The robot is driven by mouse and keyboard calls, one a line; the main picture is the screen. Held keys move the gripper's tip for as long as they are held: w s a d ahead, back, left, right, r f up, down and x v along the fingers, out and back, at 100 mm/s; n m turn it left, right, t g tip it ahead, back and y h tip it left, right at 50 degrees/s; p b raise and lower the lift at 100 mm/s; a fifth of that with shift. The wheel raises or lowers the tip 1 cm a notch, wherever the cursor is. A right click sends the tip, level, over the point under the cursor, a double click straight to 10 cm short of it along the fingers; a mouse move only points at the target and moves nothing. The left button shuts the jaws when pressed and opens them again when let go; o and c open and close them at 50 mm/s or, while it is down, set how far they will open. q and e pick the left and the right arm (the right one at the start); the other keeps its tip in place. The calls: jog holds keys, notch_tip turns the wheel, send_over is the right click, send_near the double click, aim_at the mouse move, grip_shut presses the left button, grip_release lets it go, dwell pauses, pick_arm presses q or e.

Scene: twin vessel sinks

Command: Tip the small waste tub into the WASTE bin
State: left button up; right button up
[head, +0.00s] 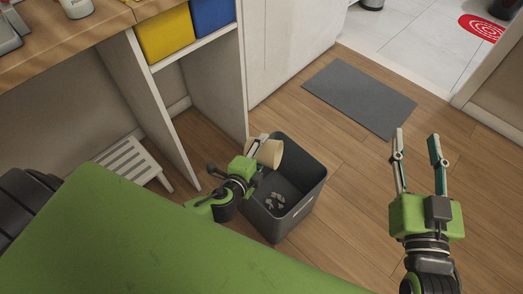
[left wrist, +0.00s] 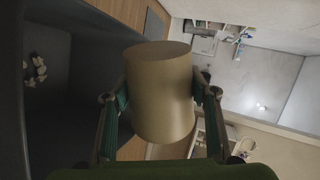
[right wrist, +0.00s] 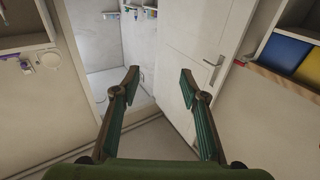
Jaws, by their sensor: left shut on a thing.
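The small waste tub (head: 270,153) is a plain beige cup shape, tilted over the far left rim of the bin. My left gripper (head: 258,151) is shut on it; in the left wrist view the tub (left wrist: 160,95) sits between the two fingers. The WASTE bin (head: 308,188) is a dark grey open box on the floor, with a small pale mark on its front. Several pale crumpled pieces (head: 275,201) lie on the bin's floor, and they also show in the left wrist view (left wrist: 36,72). My right gripper (head: 417,150) is open and empty, right of the bin.
A wooden counter (head: 100,40) with a white shelf unit holding a yellow box (head: 166,36) and a blue box (head: 212,15) stands at left. A white slatted stool (head: 130,160) is beneath it. A grey mat (head: 360,95) lies beyond the bin. Wood floor is clear around it.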

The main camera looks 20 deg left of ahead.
pick_arm(q)
jog(key=shift+r, duration=0.1)
jog(key=shift+r+n+h, duration=0.25)
jog(key=shift+n+h, duration=0.25)
notch_tip(320, 180, up, 3)
jog(key=n+t+h+b, duration=0.1)
jog(key=n+h, duration=0.1)
jog(key=n, duration=0.2)
jog(key=shift+n+h+b, duration=0.3)
notch_tip(320, 180, up, 4)
jog(key=n+t+h, duration=0.1)
jog(key=n, duration=0.2)
jog(key=n+t+h, duration=0.1)
jog(key=n, duration=0.1)
jog(key=shift+f+n, duration=0.15)
jog(key=shift+n, duration=0.25)
jog(key=shift+r+n, duration=0.35)
jog(key=shift+n, duration=0.25)
pick_arm(e)
notch_tip(320, 180, up, 7)
jog(key=s+t+y, duration=0.1)
jog(key=t, duration=0.2)
jog(key=shift+s+a+t, duration=0.25)
jog(key=shift+s+t, duration=0.05)
